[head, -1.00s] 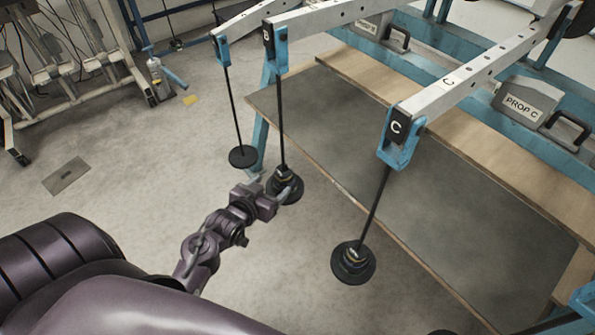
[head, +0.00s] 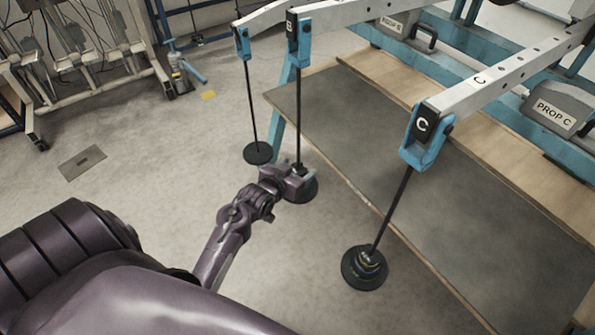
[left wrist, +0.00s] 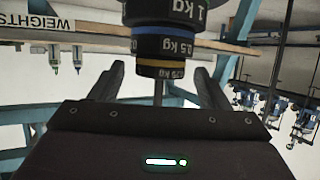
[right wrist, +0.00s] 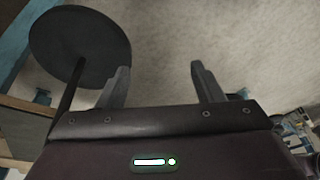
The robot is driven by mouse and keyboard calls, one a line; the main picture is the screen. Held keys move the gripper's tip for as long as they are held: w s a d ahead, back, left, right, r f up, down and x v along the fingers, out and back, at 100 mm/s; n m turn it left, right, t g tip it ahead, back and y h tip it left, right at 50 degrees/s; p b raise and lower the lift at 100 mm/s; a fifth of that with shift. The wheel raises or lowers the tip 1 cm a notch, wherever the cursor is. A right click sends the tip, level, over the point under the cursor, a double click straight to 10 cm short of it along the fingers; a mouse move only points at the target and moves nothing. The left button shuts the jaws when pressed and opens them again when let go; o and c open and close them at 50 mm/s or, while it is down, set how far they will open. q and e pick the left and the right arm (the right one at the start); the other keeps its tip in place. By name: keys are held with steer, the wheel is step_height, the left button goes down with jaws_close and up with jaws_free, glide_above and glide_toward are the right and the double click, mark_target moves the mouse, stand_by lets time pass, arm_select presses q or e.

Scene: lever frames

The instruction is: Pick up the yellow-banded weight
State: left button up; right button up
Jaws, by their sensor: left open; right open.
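The yellow-banded weight (left wrist: 160,71) is a small dark disc in the left wrist view, stacked against a blue-banded 0.5 kg weight (left wrist: 163,46) and a larger 1 kg weight (left wrist: 165,18) on a thin rod. My left gripper (left wrist: 160,75) is open, with one finger on each side of the yellow-banded weight and rod; contact cannot be told. In the head view my left gripper (head: 303,175) is at the hanger under lever B and hides most of its stack (head: 303,192). My right gripper (right wrist: 160,75) is open and empty in the right wrist view.
Another weight stack (head: 365,267) hangs under lever C (head: 480,85). A bare black disc (head: 258,152) hangs just left of my left gripper. A low grey-topped bench (head: 400,170) stands to the right. A black disc (right wrist: 80,45) is left of my right gripper.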

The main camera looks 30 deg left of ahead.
arm_select(q)
steer(key=c, duration=1.1)
steer(key=shift+o, duration=0.2)
steer(key=shift+r, duration=0.15)
steer(key=shift+r+p, duration=0.3)
steer(key=shift+r, duration=0.35)
steer(key=s+a+p, duration=0.1)
steer(key=s+a, duration=0.2)
steer(key=s, duration=0.5)
steer(key=s+a+p, duration=0.1)
steer(key=s+a, duration=0.3)
steer(key=s, duration=0.4)
steer(key=shift+s+p, duration=0.25)
steer(key=shift+p, duration=0.15)
arm_select(e)
steer(key=shift+s+d+r+m+g+h, duration=0.1)
steer(key=shift+s+d+m+g+h, duration=0.15)
steer(key=shift+d+g, duration=0.35)
steer(key=shift+s+d+r+m+g+h, duration=0.15)
steer(key=shift+s+d+g+h, duration=0.15)
steer(key=shift+d, duration=0.55)
